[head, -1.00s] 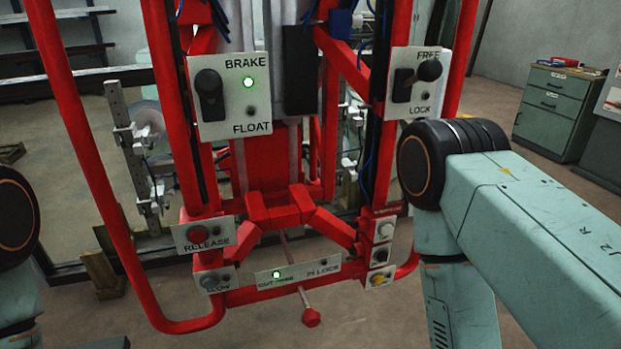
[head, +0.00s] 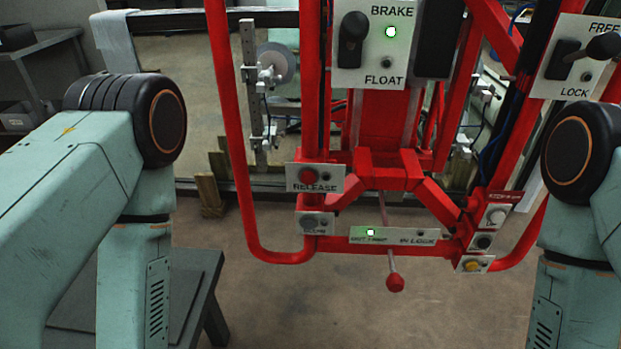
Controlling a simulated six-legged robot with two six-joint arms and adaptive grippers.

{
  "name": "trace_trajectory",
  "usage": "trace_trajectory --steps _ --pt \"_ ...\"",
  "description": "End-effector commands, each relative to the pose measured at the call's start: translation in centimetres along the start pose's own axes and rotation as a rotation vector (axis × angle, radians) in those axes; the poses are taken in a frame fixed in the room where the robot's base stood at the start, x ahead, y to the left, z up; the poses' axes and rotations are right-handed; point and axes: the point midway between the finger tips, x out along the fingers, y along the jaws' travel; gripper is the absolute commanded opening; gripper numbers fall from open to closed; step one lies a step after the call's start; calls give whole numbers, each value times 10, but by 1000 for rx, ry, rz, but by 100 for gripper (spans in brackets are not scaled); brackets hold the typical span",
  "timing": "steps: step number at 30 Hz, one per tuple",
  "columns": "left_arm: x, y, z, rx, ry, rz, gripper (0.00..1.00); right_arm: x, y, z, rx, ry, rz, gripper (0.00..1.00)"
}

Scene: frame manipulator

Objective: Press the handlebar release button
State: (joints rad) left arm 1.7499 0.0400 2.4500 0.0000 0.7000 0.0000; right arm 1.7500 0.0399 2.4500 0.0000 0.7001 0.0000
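The red frame manipulator (head: 372,118) stands ahead of me. Its RELEASE panel (head: 325,187) is on the lower left and carries a red round button (head: 308,176) with a small dark indicator beside it. Below it is a panel with a grey button (head: 309,222). On the lower right post are a white button (head: 497,216), a black button (head: 484,241) and a yellow button (head: 472,265). My two arms show at the left and right edges, but neither gripper is in the picture. Nothing of mine touches the buttons.
The BRAKE/FLOAT panel (head: 376,52) has a black lever and a lit green light. The FREE/LOCK panel (head: 576,60) is at the upper right. The lower bar panel (head: 394,236) has one green light lit. A grey table (head: 190,283) stands at the lower left.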

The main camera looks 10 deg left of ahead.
Motion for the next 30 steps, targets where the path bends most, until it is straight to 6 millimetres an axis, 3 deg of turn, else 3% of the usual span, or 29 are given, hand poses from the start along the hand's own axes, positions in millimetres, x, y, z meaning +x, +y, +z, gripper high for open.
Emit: trace_trajectory --steps 10,24,30 --pt "0 0 0 0 0 0 40 0 0 0 0 0 0 0" --pt "0 0 0 0 0 0 0 0 0 0 0 0 0 0" --pt "0 0 0 0 0 0 0 0 0 0 0 0 0 0"
